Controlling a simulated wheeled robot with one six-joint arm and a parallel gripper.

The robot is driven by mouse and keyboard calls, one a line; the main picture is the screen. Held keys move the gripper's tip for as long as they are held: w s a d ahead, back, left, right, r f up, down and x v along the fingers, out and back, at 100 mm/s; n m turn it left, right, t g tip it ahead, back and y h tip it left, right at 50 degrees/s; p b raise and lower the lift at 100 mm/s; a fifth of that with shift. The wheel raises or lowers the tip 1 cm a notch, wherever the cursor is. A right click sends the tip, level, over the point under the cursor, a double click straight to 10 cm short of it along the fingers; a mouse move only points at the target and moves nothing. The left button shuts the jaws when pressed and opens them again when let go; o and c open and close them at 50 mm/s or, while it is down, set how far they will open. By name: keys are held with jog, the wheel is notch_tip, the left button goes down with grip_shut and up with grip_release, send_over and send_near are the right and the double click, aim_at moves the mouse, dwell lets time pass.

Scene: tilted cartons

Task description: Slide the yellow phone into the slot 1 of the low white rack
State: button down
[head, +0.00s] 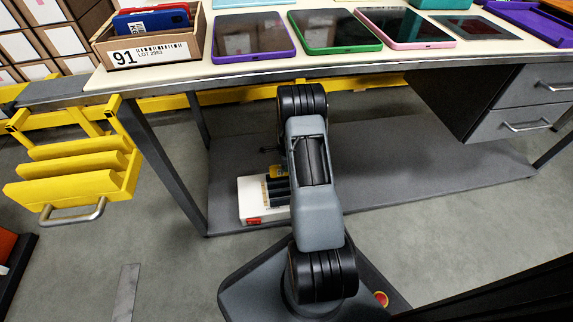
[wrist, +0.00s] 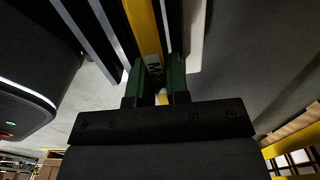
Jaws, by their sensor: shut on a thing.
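The low white rack (head: 255,211) sits on the grey shelf under the table in the head view, with dark dividers and a red patch at its front. My arm hides its right part. In the wrist view my gripper (wrist: 158,82) has green fingers shut on the yellow phone (wrist: 143,30), seen edge-on with dark lettering. Dark dividers and a white strip of the rack (wrist: 195,40) lie on either side of it. I cannot tell how deep the phone is or which slot it lines up with.
The table above holds a carton marked 91 (head: 150,51) and several tablets, including a green-edged one (head: 335,30). A yellow slotted rack (head: 80,170) hangs at the left. Grey drawers (head: 515,100) hang at the right. The shelf (head: 430,170) right of my arm is clear.

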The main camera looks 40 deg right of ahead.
jog(key=shift+f, duration=2.2)
jog(key=shift+f, duration=0.4)
jog(key=c, duration=1)
grip_release()
jog(key=shift+r, duration=0.15)
